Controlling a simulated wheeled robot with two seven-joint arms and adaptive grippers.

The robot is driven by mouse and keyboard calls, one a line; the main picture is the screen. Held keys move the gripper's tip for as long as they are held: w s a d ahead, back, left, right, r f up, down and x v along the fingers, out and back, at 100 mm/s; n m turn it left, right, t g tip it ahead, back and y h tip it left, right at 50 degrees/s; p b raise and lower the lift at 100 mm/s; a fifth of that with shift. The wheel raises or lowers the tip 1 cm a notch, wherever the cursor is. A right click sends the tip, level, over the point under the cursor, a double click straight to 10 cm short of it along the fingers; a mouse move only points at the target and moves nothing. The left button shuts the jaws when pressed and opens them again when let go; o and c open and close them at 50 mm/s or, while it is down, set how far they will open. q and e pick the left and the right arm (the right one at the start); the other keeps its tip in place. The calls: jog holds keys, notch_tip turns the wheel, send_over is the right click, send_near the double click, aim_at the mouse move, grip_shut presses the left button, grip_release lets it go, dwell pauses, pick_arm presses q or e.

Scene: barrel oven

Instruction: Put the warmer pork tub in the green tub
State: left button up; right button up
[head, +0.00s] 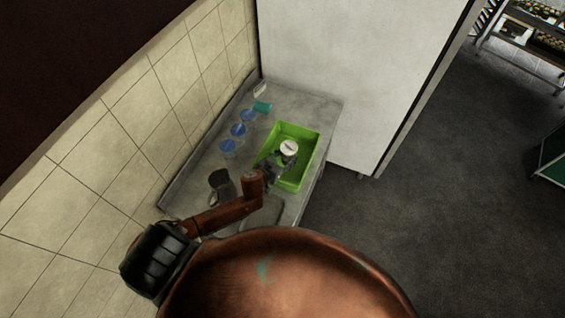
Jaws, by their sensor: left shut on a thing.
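The green tub (309,154) is a shallow, open, bright green tray on the grey counter against the wall. My left gripper (280,159) is over the green tub, shut on a small tub with a white lid (289,147). A dark mark shows on the lid, too small to read, so I cannot confirm that it is the pork tub. The gripper hides most of the small tub's side. I cannot tell whether its base touches the green tub's floor. My right gripper is not in view.
Blue-lidded tubs stand left of the green tub: far (248,115), middle (238,129) and near (228,147). A teal item (263,106) lies behind them. A dark cup-like object (220,183) stands near my left forearm. A white panel (345,70) rises behind the counter (318,105).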

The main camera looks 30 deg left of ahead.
aim_at(283, 162)
pick_arm(q)
jog(key=shift+s+a+f, duration=0.1)
jog(key=shift+a+f, duration=0.3)
jog(key=f, duration=0.3)
jog(key=shift+s+a, duration=0.2)
jog(key=shift+a, duration=0.05)
jog(key=shift+f, duration=0.4)
jog(key=shift+f+b, duration=0.2)
jog(key=shift+b, duration=0.15)
jog(key=o, duration=1.6)
jog(key=shift+o, duration=0.2)
